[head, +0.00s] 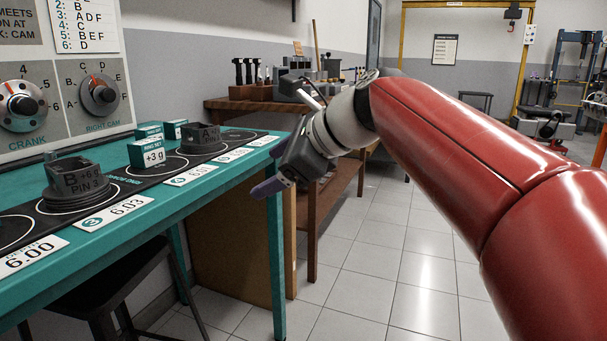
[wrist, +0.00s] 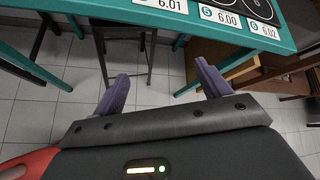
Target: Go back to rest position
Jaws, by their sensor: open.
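My gripper (head: 262,166) is at the end of my red arm in the head view, just off the right edge of the teal bench (head: 190,203). In the wrist view my gripper (wrist: 160,85) shows two purple fingers spread apart with nothing between them. Beyond the fingers are the tiled floor and a dark stool (wrist: 122,55). The bench edge (wrist: 190,28) with number labels crosses the top of the wrist view.
Dark piston parts marked B (head: 78,183) and A (head: 201,136) stand on the bench's black strip, with small teal boxes (head: 147,153) near A. A wooden workbench (head: 240,104) stands behind. Open tiled floor (head: 385,255) lies below my arm.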

